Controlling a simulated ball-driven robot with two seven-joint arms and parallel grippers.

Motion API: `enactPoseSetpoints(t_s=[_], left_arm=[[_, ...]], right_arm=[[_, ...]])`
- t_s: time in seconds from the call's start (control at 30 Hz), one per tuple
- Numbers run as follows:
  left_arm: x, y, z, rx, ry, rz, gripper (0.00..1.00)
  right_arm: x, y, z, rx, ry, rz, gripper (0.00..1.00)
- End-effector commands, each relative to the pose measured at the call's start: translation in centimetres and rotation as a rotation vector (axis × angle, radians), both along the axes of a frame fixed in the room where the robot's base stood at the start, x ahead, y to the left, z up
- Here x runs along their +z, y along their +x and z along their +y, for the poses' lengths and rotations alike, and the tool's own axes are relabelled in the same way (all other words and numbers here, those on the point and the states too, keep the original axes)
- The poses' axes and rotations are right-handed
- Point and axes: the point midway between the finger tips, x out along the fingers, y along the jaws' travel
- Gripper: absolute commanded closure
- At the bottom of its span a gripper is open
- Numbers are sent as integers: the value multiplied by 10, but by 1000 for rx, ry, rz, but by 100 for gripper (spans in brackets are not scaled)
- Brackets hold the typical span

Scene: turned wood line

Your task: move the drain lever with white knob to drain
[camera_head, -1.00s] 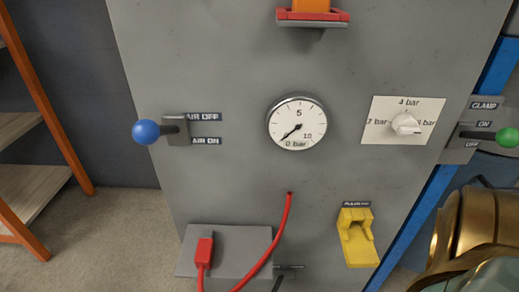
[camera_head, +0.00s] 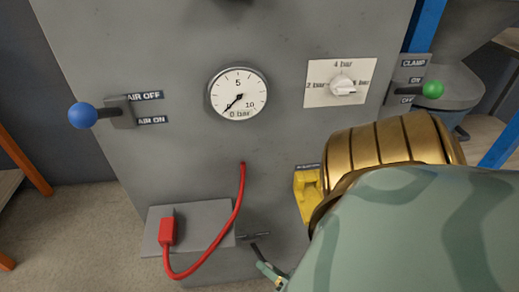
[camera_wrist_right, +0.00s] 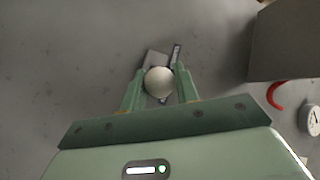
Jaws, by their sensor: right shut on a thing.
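The white knob (camera_wrist_right: 159,81) of the drain lever sits between the two green fingers of my right gripper (camera_wrist_right: 160,76) in the right wrist view. The fingers are shut on it from both sides. A grey mount (camera_wrist_right: 155,58) and a dark label strip (camera_wrist_right: 176,54) show behind the knob. In the head view the dark lever stem (camera_head: 256,251) shows low on the panel, below a small label. My right gripper (camera_head: 268,270) is at its lower end, and the knob is hidden there. The label's words are too small to read. My left gripper is not in view.
The grey panel carries a blue-knobbed air lever (camera_head: 84,116), a gauge (camera_head: 238,94) at 0 bar, a pressure dial (camera_head: 343,84) and a green-knobbed clamp lever (camera_head: 432,89). A red hose (camera_head: 240,195) curves close left of the drain lever. A yellow part (camera_head: 305,190) is partly behind my arm.

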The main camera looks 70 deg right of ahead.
Motion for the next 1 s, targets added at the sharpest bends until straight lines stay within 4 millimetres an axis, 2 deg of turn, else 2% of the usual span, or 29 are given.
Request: enactPoseSetpoints(t_s=[0.03, 0.3, 0.87, 0.9, 0.93, 1.0], left_arm=[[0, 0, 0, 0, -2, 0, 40], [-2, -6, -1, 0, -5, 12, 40], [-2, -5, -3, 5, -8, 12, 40], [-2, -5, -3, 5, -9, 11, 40], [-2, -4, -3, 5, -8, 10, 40], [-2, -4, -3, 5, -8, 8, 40]], right_arm=[[-2, -4, -6, -10, -2, 7, 100], [-2, -10, -14, -10, -4, 6, 100], [-1, -10, -18, -10, -4, 5, 100], [-1, -10, -18, -10, -5, 4, 61], [-1, -10, -17, -10, -5, 4, 53], [-1, -10, -17, -8, -4, 3, 50]])
